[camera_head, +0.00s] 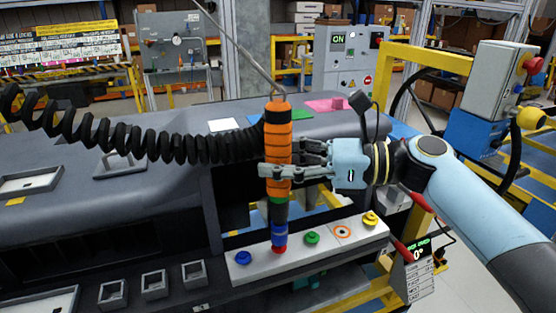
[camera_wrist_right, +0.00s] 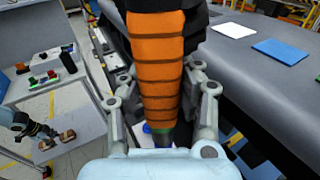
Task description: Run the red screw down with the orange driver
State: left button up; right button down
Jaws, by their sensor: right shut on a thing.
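The orange driver (camera_head: 278,150) stands upright in my right gripper (camera_head: 272,171), which is shut around its body from the right. It also fills the middle of the right wrist view (camera_wrist_right: 156,65) between the fingers. The driver's blue lower end (camera_head: 279,232) is directly over the red screw (camera_head: 278,249) on the white strip (camera_head: 257,267). Only a little of the red screw shows under the tip; I cannot tell whether they are firmly seated together.
On the strip are a blue screw (camera_head: 243,257), a green screw (camera_head: 312,238), a yellow screw (camera_head: 370,218) and an orange-ringed spot (camera_head: 342,231). A coiled black cable (camera_head: 150,141) runs left from the driver over the dashboard (camera_head: 60,205). A grey control box (camera_head: 492,80) stands right.

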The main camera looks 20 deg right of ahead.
jog(key=shift+f+b, duration=0.3)
jog(key=shift+f, duration=0.55)
dwell(1.1)
jog(key=shift+f+p, duration=0.15)
jog(key=shift+p, duration=0.5)
dwell(1.2)
jog(key=shift+f+p, duration=0.3)
jog(key=shift+p, duration=0.3)
dwell(1.6)
